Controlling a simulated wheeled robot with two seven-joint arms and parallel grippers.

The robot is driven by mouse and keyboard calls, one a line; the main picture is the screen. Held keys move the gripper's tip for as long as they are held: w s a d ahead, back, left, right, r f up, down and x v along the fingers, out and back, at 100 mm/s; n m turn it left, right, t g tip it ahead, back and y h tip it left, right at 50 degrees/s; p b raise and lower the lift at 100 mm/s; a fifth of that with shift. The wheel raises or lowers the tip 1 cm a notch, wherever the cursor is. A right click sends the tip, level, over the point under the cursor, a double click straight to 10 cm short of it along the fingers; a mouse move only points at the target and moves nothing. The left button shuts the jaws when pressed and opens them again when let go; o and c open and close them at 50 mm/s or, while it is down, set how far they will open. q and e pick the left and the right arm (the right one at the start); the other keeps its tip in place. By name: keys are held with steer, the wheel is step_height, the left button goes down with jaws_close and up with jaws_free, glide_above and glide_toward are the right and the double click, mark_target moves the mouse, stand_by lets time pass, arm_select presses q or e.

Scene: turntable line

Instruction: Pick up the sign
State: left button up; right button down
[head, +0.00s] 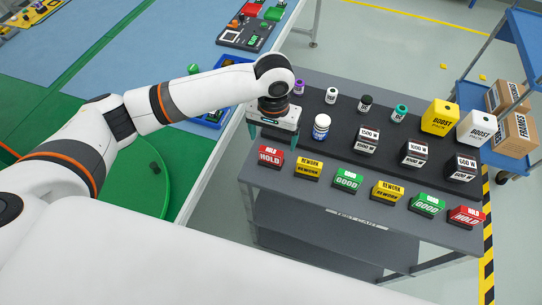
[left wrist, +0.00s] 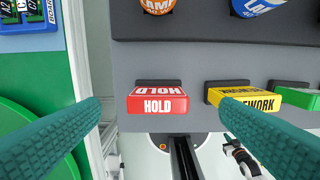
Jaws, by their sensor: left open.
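A row of block signs stands along the front edge of the dark table. From the left they are a red HOLD sign (head: 270,157), a yellow REWORK sign (head: 309,168), a green GOOD sign (head: 348,180), a second REWORK sign (head: 387,191), a second GOOD sign (head: 427,205) and a second HOLD sign (head: 466,216). My left gripper (head: 274,138) is open and empty above the leftmost HOLD sign. In the left wrist view that HOLD sign (left wrist: 158,103) shows between the two teal fingers, apart from both.
A yellow BOOST box (head: 440,117) and a white one (head: 477,128) are at the right. A green turntable (head: 150,185) lies at the left.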

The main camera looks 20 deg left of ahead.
mark_target(271, 150)
arm_select(q)
steer(key=shift+f, duration=0.95)
steer(key=shift+s+f+p, duration=0.15)
steer(key=shift+f+p, duration=0.2)
steer(key=shift+f, duration=0.3)
steer(key=f, duration=0.3)
steer(key=shift+s+a+f+p, duration=0.15)
steer(key=shift+s+f+p, duration=0.15)
steer(key=shift+p, duration=0.1)
steer(key=shift+f, duration=0.35)
steer(key=shift+c, duration=0.4)
steer(key=shift+r, duration=0.1)
steer(key=c, duration=1)
